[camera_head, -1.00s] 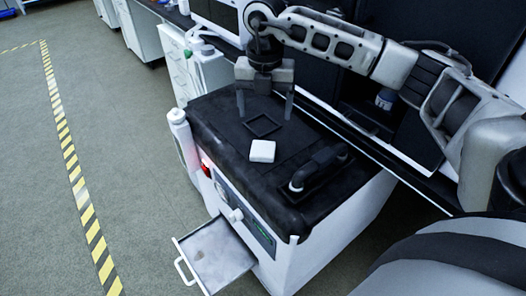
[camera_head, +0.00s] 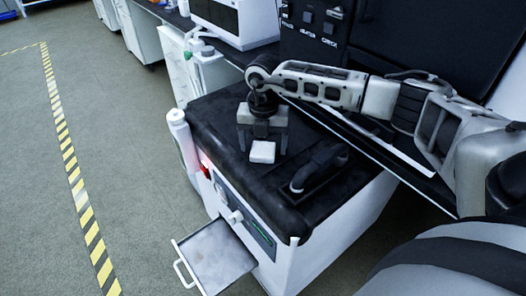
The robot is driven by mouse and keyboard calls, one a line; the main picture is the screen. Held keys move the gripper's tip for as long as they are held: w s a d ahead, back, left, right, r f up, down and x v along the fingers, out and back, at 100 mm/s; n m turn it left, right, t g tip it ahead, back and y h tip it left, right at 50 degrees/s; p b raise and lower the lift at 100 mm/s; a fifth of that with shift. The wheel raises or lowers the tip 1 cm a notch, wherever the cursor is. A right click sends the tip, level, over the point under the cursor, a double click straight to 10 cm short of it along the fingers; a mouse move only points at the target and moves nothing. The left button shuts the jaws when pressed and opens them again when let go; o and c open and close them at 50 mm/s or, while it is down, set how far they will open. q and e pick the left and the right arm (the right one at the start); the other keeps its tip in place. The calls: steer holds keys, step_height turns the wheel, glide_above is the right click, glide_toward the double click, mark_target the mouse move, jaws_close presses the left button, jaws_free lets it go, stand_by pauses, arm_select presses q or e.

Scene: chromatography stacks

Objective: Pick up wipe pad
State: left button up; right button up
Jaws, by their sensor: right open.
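The wipe pad (camera_head: 262,152) is a small white square pad lying on the black top of the white machine. My right gripper (camera_head: 263,146) is just above and behind the pad, pointing down, with its fingers apart. The fingertips look close to the pad's two sides, but I cannot tell whether they touch it. My left gripper is not in view.
A black handle (camera_head: 318,168) stands on the machine top (camera_head: 205,112) to the right of the pad. An open drawer (camera_head: 215,258) sticks out of the machine's front. A bench with equipment stands behind.

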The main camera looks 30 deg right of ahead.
steer(key=c, duration=1.1)
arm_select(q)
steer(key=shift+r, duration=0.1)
